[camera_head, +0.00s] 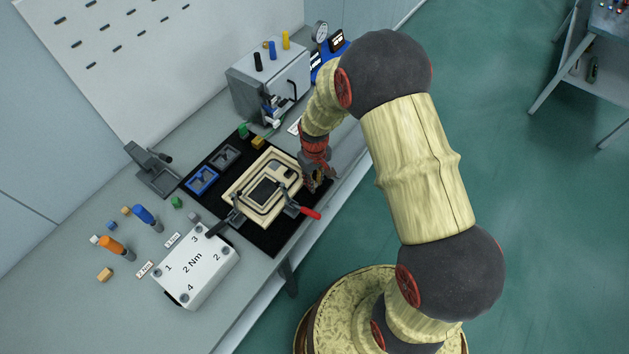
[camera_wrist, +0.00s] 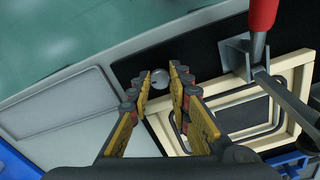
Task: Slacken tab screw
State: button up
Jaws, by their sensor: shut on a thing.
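In the wrist view, a small round silver-grey head (camera_wrist: 159,76), likely the tab screw, sits between my fingertips. My gripper (camera_wrist: 160,79) is shut on it, with a dark surface behind. My gripper (camera_head: 318,184) also shows in the head view, low at the right side of the pale framed panel fixture (camera_head: 236,191). The screw is hidden there. The fixture frame also shows at the right of the wrist view (camera_wrist: 296,75). How far the screw is turned cannot be seen.
A red-handled clamp (camera_head: 303,210) stands close to my gripper; its handle shows in the wrist view (camera_wrist: 262,14). A white box marked 2 Nm (camera_head: 205,268), orange (camera_head: 112,245) and blue (camera_head: 146,215) screwdrivers and a grey cabinet (camera_head: 262,90) stand on the bench.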

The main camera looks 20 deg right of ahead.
grip_shut()
jog(key=n+p, duration=0.1)
jog(key=n, duration=0.4)
jog(key=shift+d, duration=0.1)
jog(key=o, duration=0.9)
grip_release()
jog(key=shift+c, duration=0.2)
notch_tip(320, 180, up, 12)
